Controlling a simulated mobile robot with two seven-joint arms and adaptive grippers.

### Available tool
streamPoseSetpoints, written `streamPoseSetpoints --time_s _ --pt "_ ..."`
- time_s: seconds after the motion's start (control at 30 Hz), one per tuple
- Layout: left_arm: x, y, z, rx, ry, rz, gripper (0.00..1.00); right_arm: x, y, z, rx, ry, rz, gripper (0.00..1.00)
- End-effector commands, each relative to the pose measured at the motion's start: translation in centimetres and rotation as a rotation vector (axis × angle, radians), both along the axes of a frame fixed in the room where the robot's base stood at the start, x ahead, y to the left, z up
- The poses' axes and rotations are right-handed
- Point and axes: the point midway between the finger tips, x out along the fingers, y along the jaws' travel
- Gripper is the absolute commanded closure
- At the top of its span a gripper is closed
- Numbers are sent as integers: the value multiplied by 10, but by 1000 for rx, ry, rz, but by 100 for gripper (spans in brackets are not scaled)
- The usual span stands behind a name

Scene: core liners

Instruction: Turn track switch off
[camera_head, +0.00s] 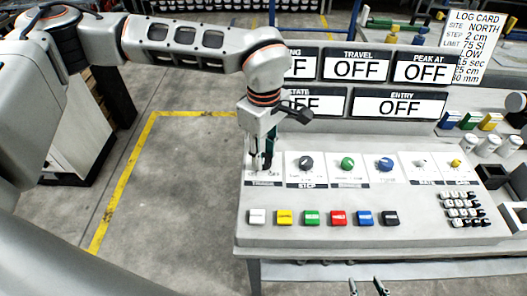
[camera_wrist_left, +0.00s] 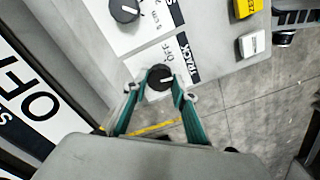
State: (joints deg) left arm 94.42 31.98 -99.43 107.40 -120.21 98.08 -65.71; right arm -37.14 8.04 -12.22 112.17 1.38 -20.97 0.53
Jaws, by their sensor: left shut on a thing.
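The track switch is a round black knob (camera_wrist_left: 160,76) with a pale pointer mark, on a white plate labelled TRACK with the word OFF beside it. My left gripper (camera_wrist_left: 157,92) has its green fingers on both sides of this knob and is shut on it. In the head view my left gripper (camera_head: 262,163) reaches down onto the leftmost switch plate (camera_head: 249,177) and hides most of the knob. My right gripper (camera_head: 367,287) shows only its fingertips at the bottom edge, apart and empty.
Several other knobs, among them a grey one (camera_head: 306,163), a green one (camera_head: 347,164) and a blue one (camera_head: 385,164), line the console (camera_head: 400,238) to the right. Coloured buttons (camera_head: 311,217) stand in front. OFF displays (camera_head: 357,66) and a log card (camera_head: 470,45) rise behind.

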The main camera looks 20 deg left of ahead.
Motion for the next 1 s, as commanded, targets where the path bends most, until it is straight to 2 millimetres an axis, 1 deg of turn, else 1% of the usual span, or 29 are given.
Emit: streamPoseSetpoints --time_s 0.6,0.8,1.0 --pt "0 0 0 0 0 579 95 3 0 9 1 -10 0 60" --pt "-1 0 0 0 0 732 95 3 0 9 1 -10 0 60" --pt "-1 0 0 -1 1 841 95 3 0 7 1 -8 0 60"
